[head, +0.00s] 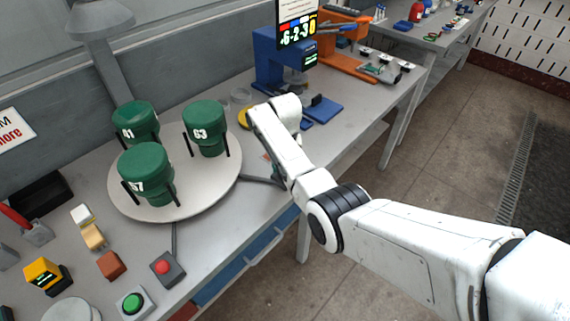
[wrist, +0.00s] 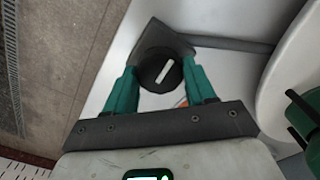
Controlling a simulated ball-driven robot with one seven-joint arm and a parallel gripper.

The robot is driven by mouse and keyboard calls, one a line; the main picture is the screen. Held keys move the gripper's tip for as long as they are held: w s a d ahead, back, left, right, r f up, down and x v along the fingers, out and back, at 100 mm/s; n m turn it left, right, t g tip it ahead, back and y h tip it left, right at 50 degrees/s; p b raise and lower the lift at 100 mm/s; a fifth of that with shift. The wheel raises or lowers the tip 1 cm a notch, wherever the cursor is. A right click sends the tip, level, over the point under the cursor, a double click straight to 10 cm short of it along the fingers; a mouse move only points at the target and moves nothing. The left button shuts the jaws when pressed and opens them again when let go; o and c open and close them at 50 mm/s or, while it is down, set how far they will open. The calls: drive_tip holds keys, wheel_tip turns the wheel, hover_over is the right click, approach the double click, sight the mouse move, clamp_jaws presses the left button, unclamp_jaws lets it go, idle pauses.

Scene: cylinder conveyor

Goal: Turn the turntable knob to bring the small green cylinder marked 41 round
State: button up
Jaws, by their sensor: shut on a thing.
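The green cylinder marked 41 (head: 136,120) stands upright at the back left of the round pale turntable (head: 213,176). A cylinder marked 63 (head: 207,128) stands at the back right, and a third one (head: 147,172), its number partly covered and ending in 7, stands at the front. In the wrist view, the black round knob (wrist: 160,72) with a white bar sits on a dark bracket beside the turntable (wrist: 278,85). My gripper (wrist: 160,82) is shut on the knob, one green finger on each side.
A red button (head: 163,267) and a green button (head: 132,302) stand at the table's front. A blue machine (head: 270,60) with a screen stands behind my arm. Small blocks and a black tray (head: 40,195) lie at the left.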

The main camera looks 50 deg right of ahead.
drive_tip(key=shift+f, duration=0.15)
idle(0.8)
drive_tip(key=o, duration=1)
drive_tip(key=shift+o, duration=0.2)
wheel_tip(320, 180, up, 11)
drive_tip(key=b, duration=0.1)
drive_tip(key=shift+b, duration=0.35)
drive_tip(key=shift+f, duration=0.1)
